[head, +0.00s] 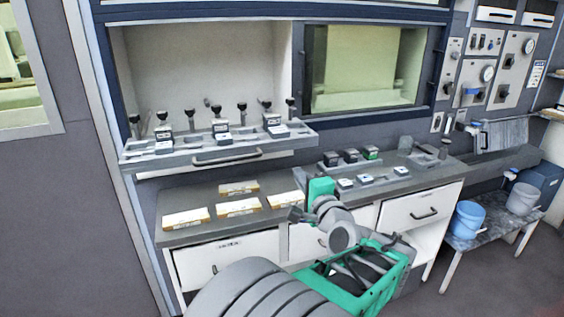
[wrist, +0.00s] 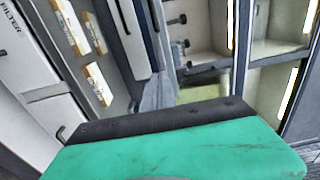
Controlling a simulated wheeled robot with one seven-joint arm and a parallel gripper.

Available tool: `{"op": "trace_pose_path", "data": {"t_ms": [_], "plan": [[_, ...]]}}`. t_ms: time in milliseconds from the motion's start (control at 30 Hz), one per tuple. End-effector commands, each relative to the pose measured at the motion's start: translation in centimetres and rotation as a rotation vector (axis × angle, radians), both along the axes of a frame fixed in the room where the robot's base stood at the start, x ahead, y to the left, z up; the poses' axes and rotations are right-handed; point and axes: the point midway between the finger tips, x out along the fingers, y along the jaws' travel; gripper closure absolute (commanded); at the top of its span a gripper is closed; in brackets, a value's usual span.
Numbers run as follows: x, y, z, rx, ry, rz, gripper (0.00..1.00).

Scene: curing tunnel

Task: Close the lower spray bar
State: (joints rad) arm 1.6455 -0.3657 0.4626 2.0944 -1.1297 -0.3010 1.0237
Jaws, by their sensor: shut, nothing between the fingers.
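I cannot pick out for certain which part is the lower spray bar. A long grey tray-like bar (head: 222,152) with a dark handle and several black-topped fittings sticks out from the cabinet opening in the head view. It is the likeliest candidate and sits forward of the opening, so it looks pulled out. My gripper (head: 321,187) is green, in front of the counter and to the right of and lower than that bar, apart from its handle. In the wrist view my gripper (wrist: 160,118) fills the bottom, shut and empty. Its tips are hard to make out in the head view.
Several pale labelled blocks (head: 238,207) lie on the grey counter (head: 185,236). Small dark-topped devices (head: 350,156) stand at its right. White drawers (head: 411,211) with handles are below. A glazed window (head: 360,66) is above. Blue (head: 467,219) and grey buckets stand far right.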

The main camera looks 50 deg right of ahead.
Motion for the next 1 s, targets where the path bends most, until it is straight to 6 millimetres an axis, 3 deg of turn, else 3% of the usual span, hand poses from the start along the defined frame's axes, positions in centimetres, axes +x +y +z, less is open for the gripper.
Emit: {"op": "trace_pose_path", "data": {"t_ms": [600,1000], "plan": [[10.1,-6.6,0.2,-0.002,0.008,0.005,1.00],[11.3,-7.5,0.1,-0.003,0.007,0.002,1.00]]}}
